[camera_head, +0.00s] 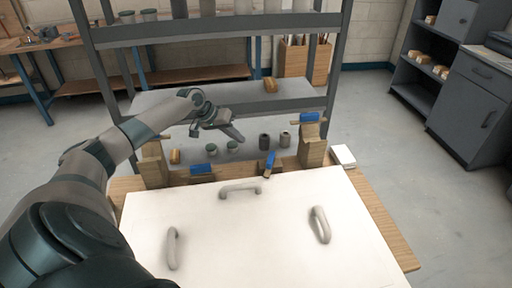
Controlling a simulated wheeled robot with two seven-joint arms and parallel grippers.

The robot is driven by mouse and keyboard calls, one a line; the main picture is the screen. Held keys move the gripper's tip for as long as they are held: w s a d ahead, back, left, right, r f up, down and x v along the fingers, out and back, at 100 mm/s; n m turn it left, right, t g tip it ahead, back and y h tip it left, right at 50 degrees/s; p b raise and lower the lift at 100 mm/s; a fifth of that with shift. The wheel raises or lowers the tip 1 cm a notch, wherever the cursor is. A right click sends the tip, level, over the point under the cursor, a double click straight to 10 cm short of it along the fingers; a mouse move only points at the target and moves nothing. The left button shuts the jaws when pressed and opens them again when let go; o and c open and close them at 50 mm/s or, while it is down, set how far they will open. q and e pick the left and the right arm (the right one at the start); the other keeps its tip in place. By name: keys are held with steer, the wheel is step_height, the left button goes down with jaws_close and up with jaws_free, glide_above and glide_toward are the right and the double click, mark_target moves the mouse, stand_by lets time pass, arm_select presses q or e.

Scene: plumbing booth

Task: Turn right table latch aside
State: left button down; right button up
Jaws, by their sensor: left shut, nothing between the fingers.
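A white panel (190,215) with grey handles lies on the wooden table (385,230). At its far edge are two small blue-topped latches. The left one (203,169) lies level along the edge; the right one (270,160) stands at a steep slant, its lower end near the panel edge. Another blue piece (309,118) lies level on top of the right wooden post (312,150). My left gripper (238,134) is shut and empty, above and beyond the far edge, to the left of the right latch and apart from it. My right gripper is out of view.
A grey metal rack (215,32) stands just behind the table, with dark cups (265,141) on its lower shelf. A left wooden post (152,168) stands near my left forearm. A white block (343,155) sits at the table's right corner.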

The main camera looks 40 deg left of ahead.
mark_target(271, 161)
arm_select(q)
steer(key=p+x, duration=0.2)
steer(key=x, duration=0.7)
steer(key=shift+w+d+f, duration=0.25)
steer(key=d+p, duration=0.1)
steer(key=w+d+p, duration=0.1)
steer(key=shift+w+d, duration=0.1)
steer(key=shift+d, duration=0.25)
steer(key=shift+w+d+f+p, duration=0.1)
steer(key=shift+w+d+p, duration=0.1)
steer(key=shift+d+p, duration=0.2)
steer(key=shift+d, duration=0.1)
